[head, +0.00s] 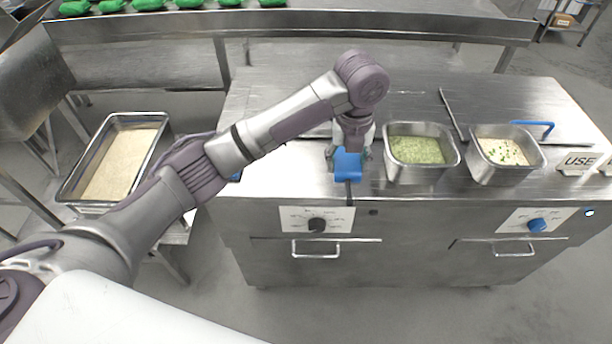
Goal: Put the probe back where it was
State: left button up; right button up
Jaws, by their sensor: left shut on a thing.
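My left gripper (350,154) reaches over the front of the steel counter from the left, pointing down. It is shut on a blue piece, which I take to be the probe (347,166), at the counter's front edge. A dark narrow strip runs down from the blue piece over that edge. The fingers and wrist hide the upper part of the probe, so I cannot tell whether it touches the counter or sits in a holder. My right gripper is not in view.
A pan of green food (417,150) stands close right of the gripper. A pan of pale rice with green bits (505,152) and a blue handle (534,126) are farther right. A rice tray (163,140) stands at left.

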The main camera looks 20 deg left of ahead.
pick_arm(q)
jog(key=shift+s+d+r, duration=0.2)
jog(key=shift+d+r, duration=0.2)
jog(key=shift+r, duration=0.1)
jog(key=shift+a+f, duration=0.1)
jog(key=shift+a, duration=0.25)
jog(key=p, duration=0.3)
send_over(304, 181)
notch_tip(304, 181, down, 6)
jog(key=shift+d+f, duration=0.1)
jog(key=shift+f, duration=0.15)
notch_tip(304, 181, down, 3)
jog(key=shift+f+p, duration=0.1)
jog(key=shift+p, duration=0.45)
jog(key=shift+f, duration=0.5)
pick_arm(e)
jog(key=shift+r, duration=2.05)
pick_arm(q)
jog(key=o, duration=1.2)
jog(key=shift+c, duration=0.2)
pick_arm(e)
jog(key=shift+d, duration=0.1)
